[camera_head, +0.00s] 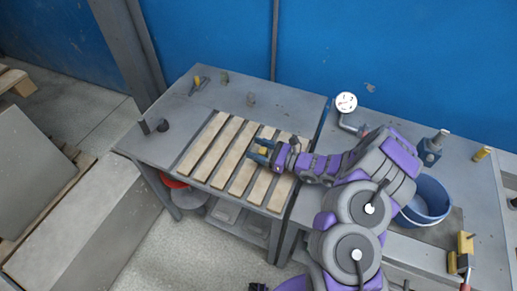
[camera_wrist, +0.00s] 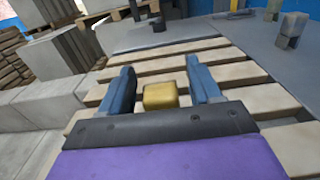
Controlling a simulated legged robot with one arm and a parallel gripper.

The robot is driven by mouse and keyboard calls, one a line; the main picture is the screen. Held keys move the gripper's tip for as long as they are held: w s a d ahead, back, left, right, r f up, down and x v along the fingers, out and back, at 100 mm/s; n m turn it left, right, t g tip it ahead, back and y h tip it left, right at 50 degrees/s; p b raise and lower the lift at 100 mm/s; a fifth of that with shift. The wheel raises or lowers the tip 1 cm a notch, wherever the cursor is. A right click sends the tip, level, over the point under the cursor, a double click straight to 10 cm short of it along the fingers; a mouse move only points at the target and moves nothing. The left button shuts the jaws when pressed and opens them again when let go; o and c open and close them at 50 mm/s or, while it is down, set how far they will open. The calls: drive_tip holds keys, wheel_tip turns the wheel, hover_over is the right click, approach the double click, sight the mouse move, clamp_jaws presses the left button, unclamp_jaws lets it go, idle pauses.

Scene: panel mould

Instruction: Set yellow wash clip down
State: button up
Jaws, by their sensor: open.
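The yellow wash clip (camera_wrist: 160,95) is a small yellow block in the wrist view, resting on or just above the wooden slats. It also shows in the head view (camera_head: 262,153) between my fingers, small and partly hidden. My gripper (camera_wrist: 160,90) is open, with one blue finger on each side of the clip and a visible gap on both sides. In the head view my gripper (camera_head: 260,152) is low over the slatted rack (camera_head: 212,155) on the grey table. The clip's underside is hidden from me.
Small fittings (camera_head: 200,82) stand at the table's back, and dark pegs (camera_head: 162,126) at its left. To the right, a second bench holds a pressure gauge (camera_head: 346,103) and a blue bucket (camera_head: 426,200). The left slats are clear.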

sight(267, 152)
drive_tip(key=p+v, duration=0.2)
drive_tip(key=v, duration=0.5)
drive_tip(key=shift+d, duration=0.25)
drive_tip(key=s+a+r+n+g+h, duration=0.2)
drive_tip(key=s+a+r+n+g, duration=0.3)
drive_tip(key=s+r+n, duration=0.4)
drive_tip(key=s+a+r+n+g+h, duration=0.2)
drive_tip(key=s+a+r+n+g, duration=0.2)
drive_tip(key=s+r+n+g, duration=0.45)
drive_tip(key=s+d+r+n+t+h, duration=0.2)
drive_tip(key=s+d+h, duration=0.4)
drive_tip(key=s+d, duration=0.3)
drive_tip(key=s+d+r+n+t+h, duration=0.2)
drive_tip(key=s+d+t+h, duration=0.1)
drive_tip(key=s+d+h, duration=0.4)
drive_tip(key=s+d, duration=0.3)
drive_tip(key=shift+s+d+r, duration=0.2)
drive_tip(key=shift+s+r, duration=0.05)
drive_tip(key=shift+r, duration=0.15)
drive_tip(key=shift+n+t, duration=0.25)
